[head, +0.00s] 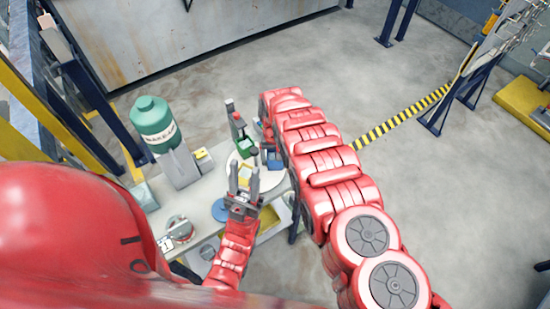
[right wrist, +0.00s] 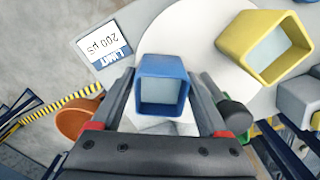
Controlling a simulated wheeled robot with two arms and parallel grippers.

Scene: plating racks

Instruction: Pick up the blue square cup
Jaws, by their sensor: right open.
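The blue square cup (right wrist: 162,67) stands on a white round plate (right wrist: 205,45) in the right wrist view, its open mouth facing the camera. My right gripper (right wrist: 162,80) is open, with one finger on each side of the cup. A small gap seems to show beside each finger; I cannot tell whether either touches. In the head view my right arm hides much of this area, and I cannot make out the cup there with certainty. My left gripper (head: 244,172) is open and appears empty, pointing up the picture over the near part of the plate (head: 270,182).
A yellow square cup (right wrist: 250,50) stands right of the blue one. A grey container (right wrist: 298,100) is at the right edge. A label card (right wrist: 105,45) lies upper left. A brown round object (right wrist: 78,120) is lower left. A green tank (head: 153,122) stands left.

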